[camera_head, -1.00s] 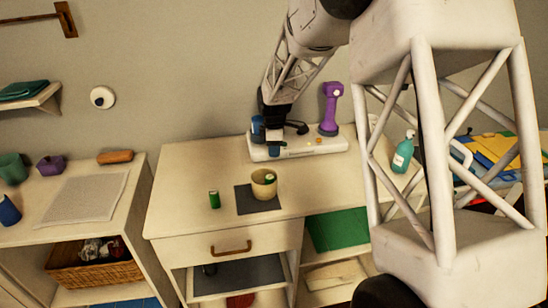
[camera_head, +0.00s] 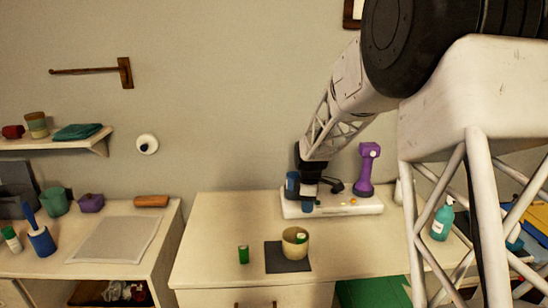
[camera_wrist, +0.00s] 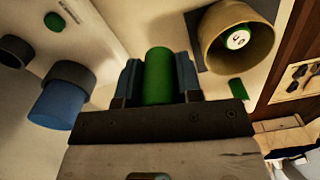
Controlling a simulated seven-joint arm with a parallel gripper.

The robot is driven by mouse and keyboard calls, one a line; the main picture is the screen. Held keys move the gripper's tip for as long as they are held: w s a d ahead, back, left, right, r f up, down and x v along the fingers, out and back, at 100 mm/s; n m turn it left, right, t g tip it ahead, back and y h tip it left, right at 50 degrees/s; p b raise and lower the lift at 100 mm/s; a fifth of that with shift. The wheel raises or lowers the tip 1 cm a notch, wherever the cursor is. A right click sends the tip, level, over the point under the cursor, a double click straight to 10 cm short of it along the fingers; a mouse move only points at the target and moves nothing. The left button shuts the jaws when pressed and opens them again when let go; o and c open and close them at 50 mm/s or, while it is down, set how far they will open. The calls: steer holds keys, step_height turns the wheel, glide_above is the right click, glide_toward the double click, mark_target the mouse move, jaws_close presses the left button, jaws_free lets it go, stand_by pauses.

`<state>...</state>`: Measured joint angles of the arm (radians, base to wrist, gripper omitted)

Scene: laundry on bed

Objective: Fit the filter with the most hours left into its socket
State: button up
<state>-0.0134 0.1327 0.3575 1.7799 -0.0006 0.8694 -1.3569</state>
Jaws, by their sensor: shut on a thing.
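My gripper (camera_wrist: 158,85) is shut on a green cylindrical filter (camera_wrist: 158,75), seen between its blue fingers in the wrist view. In the head view my gripper (camera_head: 308,199) is over the left part of the white base unit (camera_head: 345,206); the held filter cannot be made out there. A blue cylinder with a dark top (camera_wrist: 58,105) stands left of the gripper. A beige cup (camera_head: 290,246) holds another green filter (camera_wrist: 236,39) with a pale marked end; its digits are too small to read surely. A third green piece (camera_head: 243,254) stands left of the cup.
The cup stands on a dark mat (camera_head: 283,263). A purple device (camera_head: 367,168) stands at the base unit's right and a teal bottle (camera_head: 442,222) farther right. The left cabinet holds a pale mat (camera_head: 115,240), cups and a roller. The desk's left part is clear.

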steer(key=shift+w+r+m, duration=0.6)
steer(key=shift+w+m, duration=0.15)
steer(key=shift+m, duration=0.35)
steer(key=w+d+r+m, duration=0.1)
steer(key=w+r+m, duration=0.7)
steer(key=m, duration=0.5)
steer(key=shift+m, duration=0.3)
steer(key=shift+w, duration=0.2)
steer(key=w+d+f+m, duration=0.1)
steer(key=w+d+f, duration=0.1)
steer(key=w, duration=0.3)
steer(key=w+d+f, duration=0.3)
steer(key=w, duration=0.3)
steer(key=shift+w+d+m, duration=0.15)
steer(key=shift+d+m, duration=0.1)
steer(key=shift+m, duration=0.15)
steer(key=shift+f, duration=0.1)
steer(key=shift+f, duration=0.15)
steer(key=shift+f, duration=2.75)
steer(key=shift+f, duration=0.8)
